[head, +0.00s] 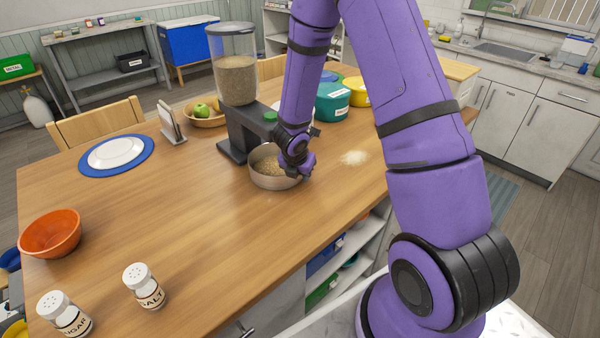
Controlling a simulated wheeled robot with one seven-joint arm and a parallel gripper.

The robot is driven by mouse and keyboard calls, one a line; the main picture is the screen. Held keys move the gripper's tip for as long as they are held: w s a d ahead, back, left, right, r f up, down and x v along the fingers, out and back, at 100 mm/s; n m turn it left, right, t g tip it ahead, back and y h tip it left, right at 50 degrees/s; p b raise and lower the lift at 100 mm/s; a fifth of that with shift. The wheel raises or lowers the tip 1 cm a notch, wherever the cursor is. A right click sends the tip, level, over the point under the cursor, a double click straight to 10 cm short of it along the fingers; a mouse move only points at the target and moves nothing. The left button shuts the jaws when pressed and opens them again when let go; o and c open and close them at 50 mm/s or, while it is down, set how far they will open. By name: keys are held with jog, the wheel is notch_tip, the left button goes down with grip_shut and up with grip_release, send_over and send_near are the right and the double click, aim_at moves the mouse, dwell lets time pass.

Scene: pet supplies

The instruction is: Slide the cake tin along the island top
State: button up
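The cake tin (270,182) is a round, silvery metal tin holding brown grain. It stands upright on the wooden island top (180,215), beneath the spout of a grain dispenser (238,80). My gripper (294,173) reaches down at the tin's right side and overlaps its rim in the head view. The gripper's fingers are small and partly hidden, so I cannot tell whether they are open, shut or touching the rim.
A fruit bowl (204,117), tablet stand (172,124), teal pot (332,103) and yellow pot (355,92) stand behind. An orange bowl (50,233), sugar shaker (64,314) and salt shaker (145,286) stand front left. The middle is clear.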

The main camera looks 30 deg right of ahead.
jog(key=shift+c, duration=0.5)
grip_shut()
jog(key=shift+a, duration=0.1)
